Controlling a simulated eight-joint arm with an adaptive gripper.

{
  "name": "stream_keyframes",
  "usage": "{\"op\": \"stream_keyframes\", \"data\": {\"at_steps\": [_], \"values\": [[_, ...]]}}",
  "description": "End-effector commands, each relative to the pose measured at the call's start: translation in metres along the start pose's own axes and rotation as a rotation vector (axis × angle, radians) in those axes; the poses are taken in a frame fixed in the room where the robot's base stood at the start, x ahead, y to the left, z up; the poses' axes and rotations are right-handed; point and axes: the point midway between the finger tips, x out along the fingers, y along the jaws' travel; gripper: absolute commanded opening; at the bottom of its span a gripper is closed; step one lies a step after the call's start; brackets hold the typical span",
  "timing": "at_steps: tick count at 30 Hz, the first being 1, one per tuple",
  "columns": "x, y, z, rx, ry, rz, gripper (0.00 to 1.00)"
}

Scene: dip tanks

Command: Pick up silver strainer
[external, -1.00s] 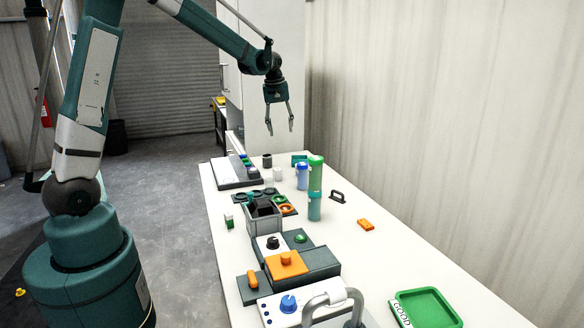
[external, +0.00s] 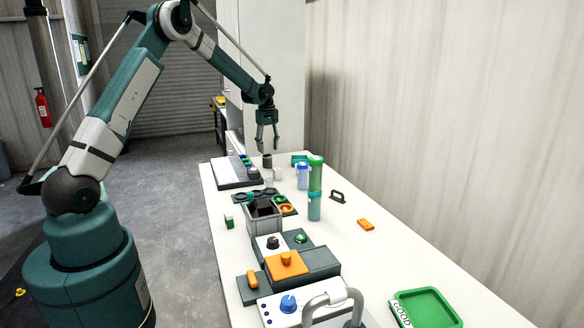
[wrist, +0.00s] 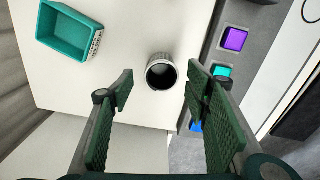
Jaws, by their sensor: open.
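The silver strainer (wrist: 162,73) looks like a small metallic cup with a dark hollow inside, standing on the white table. In the external view it seems to be the dark grey cylinder (external: 267,160) at the table's far end. My gripper (external: 267,147) is open and empty, pointing down above that end. In the wrist view the strainer shows between and beyond the two spread fingers (wrist: 159,84), apart from both.
A teal tray (wrist: 72,30) lies left of the strainer in the wrist view. A grey panel with coloured squares, one purple (wrist: 234,39), lies to the right. Bottles (external: 315,175), a grey bin (external: 264,222) and a green tray (external: 428,291) stand nearer the external camera.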

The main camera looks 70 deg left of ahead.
Motion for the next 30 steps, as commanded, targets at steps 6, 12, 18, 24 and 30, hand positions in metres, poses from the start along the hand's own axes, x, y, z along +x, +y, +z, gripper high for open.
{"op": "stream_keyframes", "data": {"at_steps": [6,12,18,24,30], "values": [[0.014,-0.001,-0.015,-0.032,-0.006,-0.010,0.47],[0.015,-0.002,-0.015,-0.034,-0.006,-0.010,0.47],[0.016,-0.002,-0.015,-0.034,-0.006,-0.010,0.47],[0.030,-0.002,-0.015,-0.034,-0.006,-0.010,0.47],[0.040,-0.002,-0.015,-0.034,-0.006,-0.010,0.47]]}}
